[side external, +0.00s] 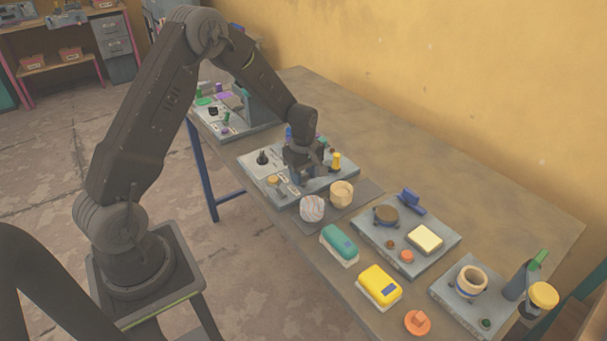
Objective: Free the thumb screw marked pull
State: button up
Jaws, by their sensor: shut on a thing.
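My gripper (304,179) points down over the grey press plate (257,172) in the middle of the bench. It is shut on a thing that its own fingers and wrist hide. I cannot make out the mark "pull" or tell which part is that thumb screw. On the same plate a black knob (263,157) stands to the left of my gripper. A tan round knob (272,180) sits at the front left. A yellow upright knob (336,161) stands just to the right of my gripper. Blue and green parts show partly behind it.
A white striped ball (312,208) and a cream cup (341,194) stand close in front. Green (339,242) and yellow (379,285) blocks lie nearer. Other fitted plates stand at the back left (262,131) and right (447,247). The bench's back right is clear.

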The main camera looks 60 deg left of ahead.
aim_at(304, 175)
dwell(0.4)
jog(key=o, duration=0.9)
notch_tip(304, 175, up, 14)
jog(key=shift+f, duration=0.1)
